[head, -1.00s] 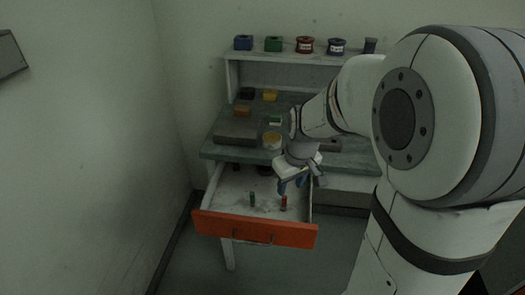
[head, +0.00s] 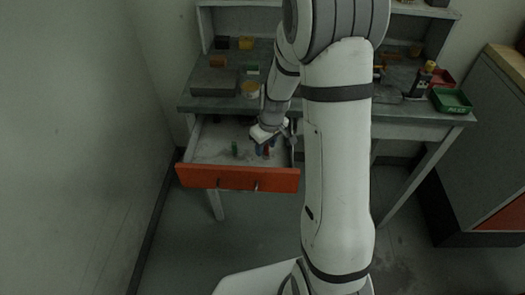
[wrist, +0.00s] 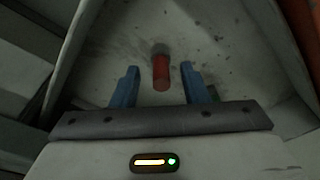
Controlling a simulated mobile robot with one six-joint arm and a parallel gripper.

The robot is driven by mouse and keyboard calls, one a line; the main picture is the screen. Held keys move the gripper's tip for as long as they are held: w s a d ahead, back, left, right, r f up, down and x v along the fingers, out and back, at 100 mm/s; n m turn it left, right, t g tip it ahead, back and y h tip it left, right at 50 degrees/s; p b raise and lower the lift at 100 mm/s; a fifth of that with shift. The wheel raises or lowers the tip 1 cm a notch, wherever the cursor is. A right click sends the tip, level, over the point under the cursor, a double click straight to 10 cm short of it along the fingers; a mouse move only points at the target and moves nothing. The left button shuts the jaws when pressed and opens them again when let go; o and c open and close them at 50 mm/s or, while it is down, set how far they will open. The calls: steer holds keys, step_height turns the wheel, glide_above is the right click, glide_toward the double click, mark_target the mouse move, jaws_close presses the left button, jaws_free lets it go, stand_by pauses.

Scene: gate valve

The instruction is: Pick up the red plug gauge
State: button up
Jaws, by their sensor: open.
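The red plug gauge (head: 267,150) stands in the open drawer, near its front right; my gripper partly hides it in the head view. In the wrist view the red plug gauge (wrist: 161,72) shows a red body and a grey end, and lies between the two blue fingers. My gripper (wrist: 160,76) is open, with a gap on each side of the gauge. In the head view my gripper (head: 261,147) is down inside the drawer at the gauge.
A green gauge (head: 235,148) stands left of the red one in the drawer; a green bit shows behind the right finger in the wrist view. The orange drawer front (head: 220,178) and the side walls bound the space. The workbench (head: 197,104) overhangs behind.

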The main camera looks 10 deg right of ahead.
steer(key=shift+f, duration=0.1)
jaws_close()
stand_by(0.4)
